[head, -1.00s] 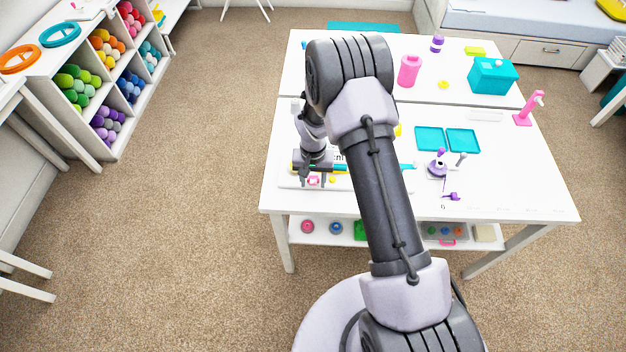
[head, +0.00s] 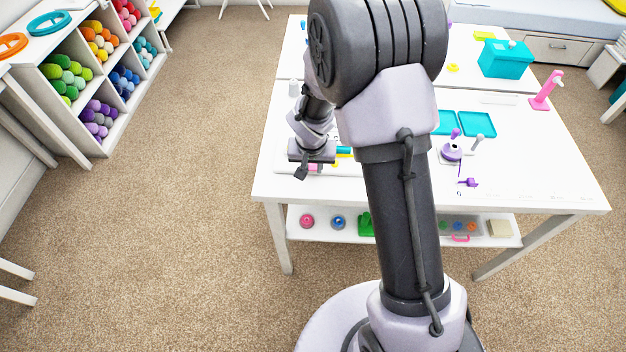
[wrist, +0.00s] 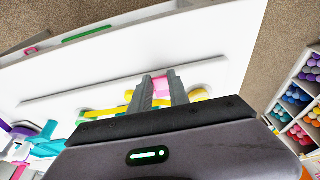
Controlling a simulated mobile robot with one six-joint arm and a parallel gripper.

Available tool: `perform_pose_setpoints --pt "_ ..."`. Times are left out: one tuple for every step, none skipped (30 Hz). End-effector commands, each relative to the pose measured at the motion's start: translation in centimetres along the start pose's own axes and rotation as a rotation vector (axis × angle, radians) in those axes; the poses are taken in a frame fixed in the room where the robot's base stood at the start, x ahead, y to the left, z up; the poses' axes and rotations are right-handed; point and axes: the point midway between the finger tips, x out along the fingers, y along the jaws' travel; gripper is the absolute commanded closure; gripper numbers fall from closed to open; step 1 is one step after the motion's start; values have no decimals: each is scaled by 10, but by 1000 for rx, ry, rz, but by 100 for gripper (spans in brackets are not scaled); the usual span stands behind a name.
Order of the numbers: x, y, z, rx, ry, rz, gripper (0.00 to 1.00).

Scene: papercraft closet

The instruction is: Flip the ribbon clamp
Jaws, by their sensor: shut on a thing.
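My gripper (wrist: 161,78) is in the lower middle of the wrist view, with its two fingers shut on a small pink piece (wrist: 160,84) that looks like the ribbon clamp. Only part of the piece shows between the fingers, so its tilt is hard to tell. Yellow parts (wrist: 197,95) lie close beside the fingers. In the head view my gripper (head: 301,171) is over the left front part of the white table (head: 540,175), and the held piece is mostly hidden by it. A teal and yellow part (head: 344,152) shows just right of the gripper.
A purple spool-like device (head: 452,152), a small purple part (head: 468,182) and teal trays (head: 477,124) are right of my arm. A teal box (head: 505,60) and a pink stand (head: 546,90) are farther back. My arm hides the table's middle. The right front tabletop is mostly clear.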

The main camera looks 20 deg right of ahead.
Motion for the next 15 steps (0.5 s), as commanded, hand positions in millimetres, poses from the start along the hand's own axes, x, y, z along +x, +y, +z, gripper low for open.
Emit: perform_pose_setpoints --pt "14 -1 3 -2 23 -3 100" --pt "14 -1 4 -2 36 -2 100" --pt "14 0 5 -2 54 -2 100" --pt "14 0 5 -2 67 -2 100" --pt "14 0 6 -2 80 -2 100" --pt "14 0 6 -3 97 -1 100" --pt "13 0 7 -3 109 -1 100" --pt "12 0 7 -3 121 -1 100" --pt "11 0 7 -3 134 -1 100" --pt "10 0 7 -2 142 -1 100" --pt "10 0 7 -2 149 0 100" --pt "8 0 7 -1 154 0 100" --pt "8 1 7 -1 158 0 100" --pt "7 1 7 -1 160 0 100" --pt "6 1 7 -1 162 0 100"
